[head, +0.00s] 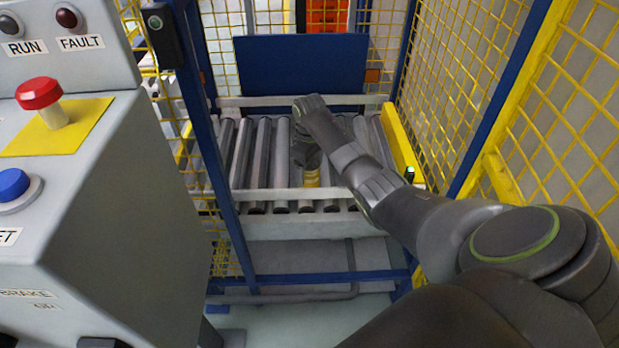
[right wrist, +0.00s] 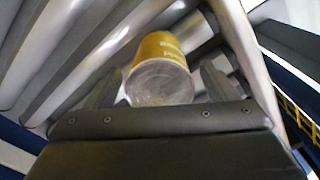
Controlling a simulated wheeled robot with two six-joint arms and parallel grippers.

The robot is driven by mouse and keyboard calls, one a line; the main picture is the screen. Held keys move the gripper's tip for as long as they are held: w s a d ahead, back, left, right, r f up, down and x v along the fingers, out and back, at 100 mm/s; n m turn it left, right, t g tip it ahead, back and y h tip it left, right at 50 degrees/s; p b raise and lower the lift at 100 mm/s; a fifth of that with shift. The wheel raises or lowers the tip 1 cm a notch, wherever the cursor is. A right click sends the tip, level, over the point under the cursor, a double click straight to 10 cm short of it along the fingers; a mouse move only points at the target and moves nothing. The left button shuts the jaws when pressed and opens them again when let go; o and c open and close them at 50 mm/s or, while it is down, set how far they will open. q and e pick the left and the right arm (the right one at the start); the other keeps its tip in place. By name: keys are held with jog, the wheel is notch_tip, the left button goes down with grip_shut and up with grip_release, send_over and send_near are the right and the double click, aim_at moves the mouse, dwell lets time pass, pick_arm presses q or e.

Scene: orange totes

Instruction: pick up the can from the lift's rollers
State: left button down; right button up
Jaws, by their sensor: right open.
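The can (head: 312,178) is yellow and lies on the lift's rollers (head: 262,160), near their front rail. In the right wrist view the yellow can (right wrist: 160,50) shows its round metal end towards my gripper. My right gripper (head: 309,160) reaches down over the rollers just behind the can and hides part of it in the head view. In the right wrist view the open fingers of my right gripper (right wrist: 160,88) stand to the left and right of the can's end. I cannot tell whether they touch it. My left gripper is not in view.
A yellow mesh fence (head: 545,110) with blue posts stands close on the right. A grey control box (head: 90,190) with a red button (head: 40,95) is on the left. A blue panel (head: 300,65) stands behind the rollers. A pale rail (head: 290,194) runs along their front.

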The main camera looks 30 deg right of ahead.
jog(key=shift+f, duration=0.6)
